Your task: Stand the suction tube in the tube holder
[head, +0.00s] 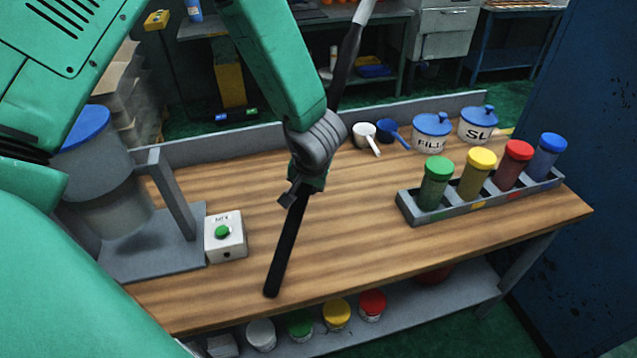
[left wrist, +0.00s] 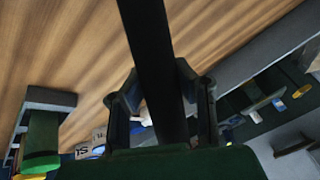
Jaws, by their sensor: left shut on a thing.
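The suction tube (head: 287,245) is a long, thin black tube with a white upper end, seen in the head view. It is tilted, leaning up to the right, with its lower end over the front middle of the workbench (head: 340,220). My left gripper (head: 300,188) is shut on it around its middle. In the left wrist view the dark tube (left wrist: 150,45) passes between the fingers of my left gripper (left wrist: 162,92). I cannot make out a tube holder for certain. My right gripper is not in view.
A grey rack (head: 470,197) with green, yellow, red and blue capped canisters stands at the right. Two blue-lidded jars (head: 432,135) and two scoops (head: 372,138) are behind. A grey stand (head: 150,250) and green-button box (head: 226,245) are at left. The bench middle is clear.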

